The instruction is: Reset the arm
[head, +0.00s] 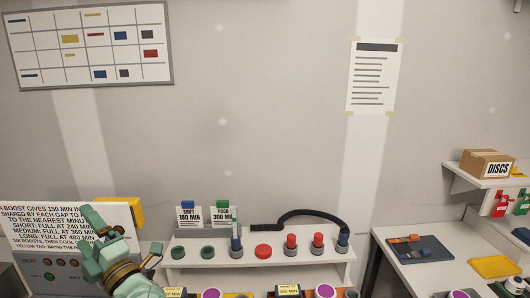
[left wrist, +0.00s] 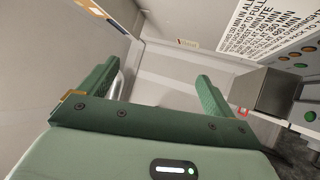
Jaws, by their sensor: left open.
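My left arm comes up from the bottom left in the head view. Its green gripper (head: 98,238) is in front of the instruction board (head: 65,220). In the left wrist view the gripper (left wrist: 158,78) has its two green fingers wide apart, with nothing between them. Beyond the fingers is a plain pale surface. My right gripper is in neither view.
A white rack (head: 340,255) holds red and blue-topped pieces and a black hose (head: 300,216). A panel with lit buttons (head: 60,265) stands below the board. On the right are a table with a dark tray (head: 420,250) and a shelf with a DISCS box (head: 487,164).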

